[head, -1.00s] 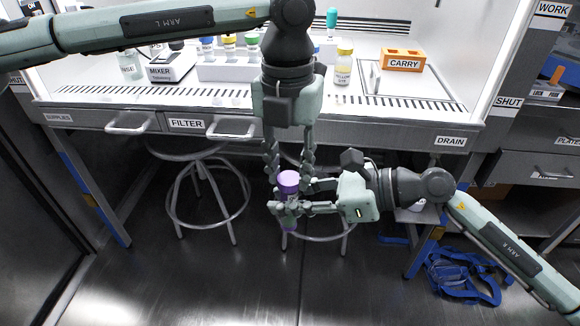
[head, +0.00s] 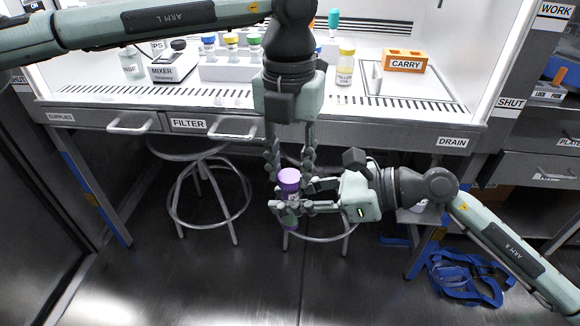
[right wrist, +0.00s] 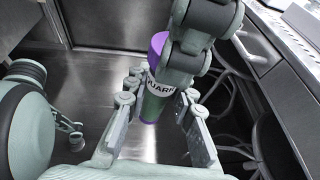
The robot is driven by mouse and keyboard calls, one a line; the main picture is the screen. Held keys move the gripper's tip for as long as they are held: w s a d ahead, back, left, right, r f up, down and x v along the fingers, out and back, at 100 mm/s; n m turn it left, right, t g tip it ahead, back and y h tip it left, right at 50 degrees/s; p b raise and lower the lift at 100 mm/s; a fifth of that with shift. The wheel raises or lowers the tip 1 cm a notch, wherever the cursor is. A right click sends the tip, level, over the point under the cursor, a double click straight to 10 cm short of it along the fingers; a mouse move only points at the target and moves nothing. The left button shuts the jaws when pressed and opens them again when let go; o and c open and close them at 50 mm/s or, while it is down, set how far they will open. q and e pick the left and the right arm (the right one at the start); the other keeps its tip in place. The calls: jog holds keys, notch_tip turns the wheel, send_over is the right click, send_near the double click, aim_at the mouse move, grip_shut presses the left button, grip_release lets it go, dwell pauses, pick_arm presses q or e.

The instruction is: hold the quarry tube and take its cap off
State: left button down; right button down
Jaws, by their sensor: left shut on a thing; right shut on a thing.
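The quarry tube (head: 289,223) hangs roughly upright in the air between my grippers, in front of the bench. Its green lower part and part of its label show in the right wrist view (right wrist: 153,106). Its purple cap (head: 289,176) is at its top, and I see no clear gap between them. My left gripper (head: 289,170) comes from above and is shut on the cap; its fingers partly hide the cap in the right wrist view (right wrist: 156,46). My right gripper (head: 291,200) comes in from the right and is shut on the tube body below the cap.
The bench front with its drawers (head: 230,126) is behind my grippers. Stools (head: 205,190) stand under it. On the bench are a mixer (head: 175,66), a yellow-capped bottle (head: 345,68) and an orange carrier (head: 404,61). Blue straps (head: 465,280) lie on the floor at right.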

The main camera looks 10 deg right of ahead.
pick_arm(q)
jog(key=shift+w+a+r, duration=0.1)
jog(key=shift+w+r, duration=0.15)
jog(key=shift+r, duration=0.4)
pick_arm(e)
jog(key=shift+s+f, duration=0.1)
jog(key=shift+f, duration=0.2)
pick_arm(q)
jog(key=shift+s+r, duration=0.15)
jog(key=shift+r, duration=0.1)
pick_arm(e)
jog(key=shift+r, duration=0.1)
